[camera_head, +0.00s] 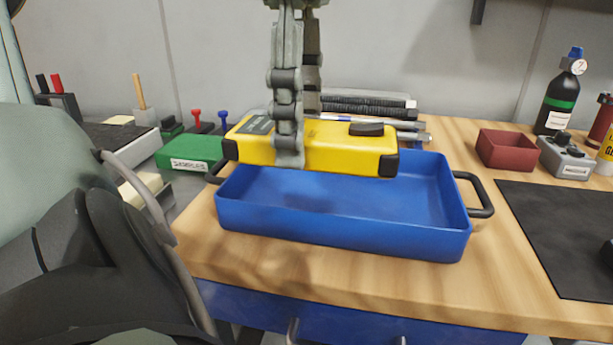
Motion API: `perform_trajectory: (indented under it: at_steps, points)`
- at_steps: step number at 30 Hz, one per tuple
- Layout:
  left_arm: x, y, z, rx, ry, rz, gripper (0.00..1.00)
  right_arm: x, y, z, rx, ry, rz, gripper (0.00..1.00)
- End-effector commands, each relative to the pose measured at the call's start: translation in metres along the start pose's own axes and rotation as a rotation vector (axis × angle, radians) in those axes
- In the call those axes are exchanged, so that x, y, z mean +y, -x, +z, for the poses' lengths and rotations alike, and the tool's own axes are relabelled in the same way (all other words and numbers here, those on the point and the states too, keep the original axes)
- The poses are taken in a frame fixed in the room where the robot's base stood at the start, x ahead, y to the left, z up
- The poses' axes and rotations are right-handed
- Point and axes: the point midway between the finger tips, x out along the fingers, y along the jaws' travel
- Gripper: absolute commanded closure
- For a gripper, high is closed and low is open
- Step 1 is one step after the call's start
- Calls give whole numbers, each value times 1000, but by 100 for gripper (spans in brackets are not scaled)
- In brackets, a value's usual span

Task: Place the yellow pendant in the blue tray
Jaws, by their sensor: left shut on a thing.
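The yellow pendant (345,147), a long box with black corners and a dark knob on top, is held roughly level above the back part of the blue tray (345,233). My left gripper (291,155) comes down from the top of the view and is shut on the pendant, left of its middle. Its near finger lies across the pendant's front face; the far finger is mostly hidden behind it. The blue tray is rectangular, with black side handles, and sits on the wooden table. Its visible floor is empty; the pendant hides part of its back. My right gripper is not in view.
Right of the tray are a dark red box (505,150), a black mat (565,235), a grey device (566,157) and a black bottle (560,103). A green box (190,152) stands to the left. Stacked dark items (365,104) lie behind the tray.

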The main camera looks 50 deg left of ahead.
Motion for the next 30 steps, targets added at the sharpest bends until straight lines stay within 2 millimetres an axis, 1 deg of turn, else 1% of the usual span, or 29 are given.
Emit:
perform_trajectory:
  at_steps: [2, 5, 8, 15, 18, 21, 26, 29, 30]
  points:
    - [0, 0, 1, 0, -4, 0, 90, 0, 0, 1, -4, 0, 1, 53]
    - [5, -5, 5, 2, -5, -3, 90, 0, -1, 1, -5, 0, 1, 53]
    - [19, -16, 13, 4, -4, -5, 90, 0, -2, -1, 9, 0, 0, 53]
    - [67, -49, 40, 5, -3, -5, 90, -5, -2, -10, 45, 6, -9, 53]
    - [83, -60, 50, 4, -4, -4, 90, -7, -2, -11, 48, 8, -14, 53]
    - [94, -67, 56, 3, -5, -2, 90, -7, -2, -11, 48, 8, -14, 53]
    - [100, -73, 59, 1, -6, -1, 90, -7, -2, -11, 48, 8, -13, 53]
    - [100, -84, 59, 1, -6, -2, 90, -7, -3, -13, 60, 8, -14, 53]
    - [99, -91, 59, 0, -6, -3, 90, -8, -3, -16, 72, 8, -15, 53]
